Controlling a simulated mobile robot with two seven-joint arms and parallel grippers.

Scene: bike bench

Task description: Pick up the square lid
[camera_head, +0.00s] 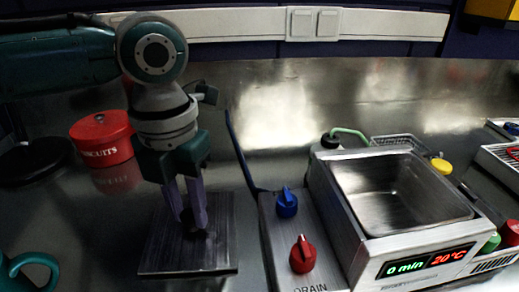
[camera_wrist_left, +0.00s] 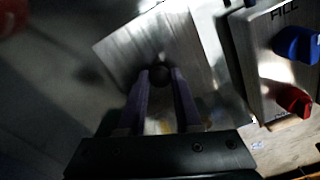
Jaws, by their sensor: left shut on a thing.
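The square lid (camera_head: 160,258) is a flat grey metal plate with a small dark round knob near its middle. It is in the lower left of the head view, left of the metal bath unit. The lid also shows in the left wrist view (camera_wrist_left: 125,48), with its knob (camera_wrist_left: 159,73) between the fingertips. My left gripper (camera_head: 194,222) points down over the lid, its two purple fingers shut on the knob. I cannot tell whether the lid rests on the bench or is slightly raised. My right gripper is in neither view.
The bath unit (camera_head: 352,235) has an open basin (camera_head: 400,195), a blue knob (camera_head: 287,202) and a red knob (camera_head: 303,254) close to the lid's right. A red biscuit tin (camera_head: 102,138), a dark round object (camera_head: 35,160) and a teal mug (camera_head: 28,272) stand to the left.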

